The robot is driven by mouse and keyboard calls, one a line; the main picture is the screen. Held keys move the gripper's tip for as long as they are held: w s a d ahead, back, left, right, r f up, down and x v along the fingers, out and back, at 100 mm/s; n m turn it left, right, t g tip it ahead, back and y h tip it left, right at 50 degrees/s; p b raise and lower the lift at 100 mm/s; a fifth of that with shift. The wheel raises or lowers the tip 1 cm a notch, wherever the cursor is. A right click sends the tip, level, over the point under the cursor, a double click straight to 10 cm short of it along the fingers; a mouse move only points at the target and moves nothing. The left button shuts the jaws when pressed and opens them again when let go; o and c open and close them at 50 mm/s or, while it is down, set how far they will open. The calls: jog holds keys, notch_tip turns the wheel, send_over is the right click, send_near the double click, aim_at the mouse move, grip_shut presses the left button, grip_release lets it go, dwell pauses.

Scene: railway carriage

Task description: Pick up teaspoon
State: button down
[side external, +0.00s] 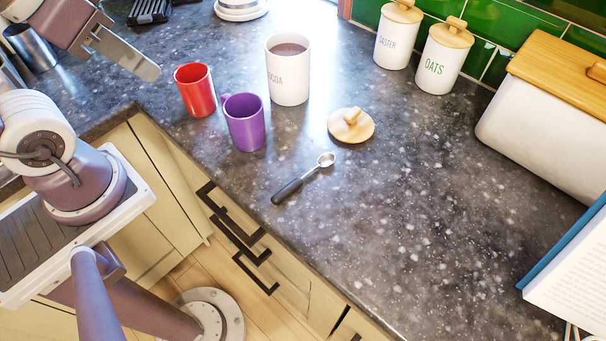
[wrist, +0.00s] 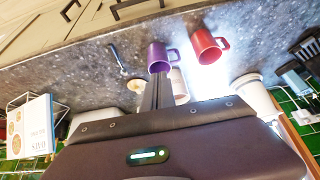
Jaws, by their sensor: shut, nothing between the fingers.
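The teaspoon (side external: 303,178) lies on the dark speckled worktop near its front edge, with a dark handle and a small metal bowl. It also shows in the wrist view (wrist: 118,61), left of the purple mug. My gripper (side external: 150,72) is shut and empty at the upper left of the side view, above the worktop and well away from the teaspoon. In the wrist view its fingers (wrist: 158,80) are together and partly cover what lies behind them.
A purple mug (side external: 245,122), a red mug (side external: 195,90) and an open cocoa canister (side external: 288,72) stand behind the teaspoon. A wooden lid (side external: 351,125) lies close to the spoon's bowl. Canisters, a white bread bin (side external: 545,135) and an open book (side external: 575,265) line the back and right. The worktop right of the spoon is clear.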

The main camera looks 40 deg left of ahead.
jog(key=c, duration=1.3)
grip_release()
jog(key=n+g, duration=0.6)
jog(key=n, duration=2.9)
send_over(297, 181)
notch_tip(297, 181, down, 15)
jog(key=shift+w+d+r, duration=0.1)
jog(key=shift+w+d, duration=0.05)
notch_tip(297, 181, down, 7)
jog(key=shift+r, duration=0.1)
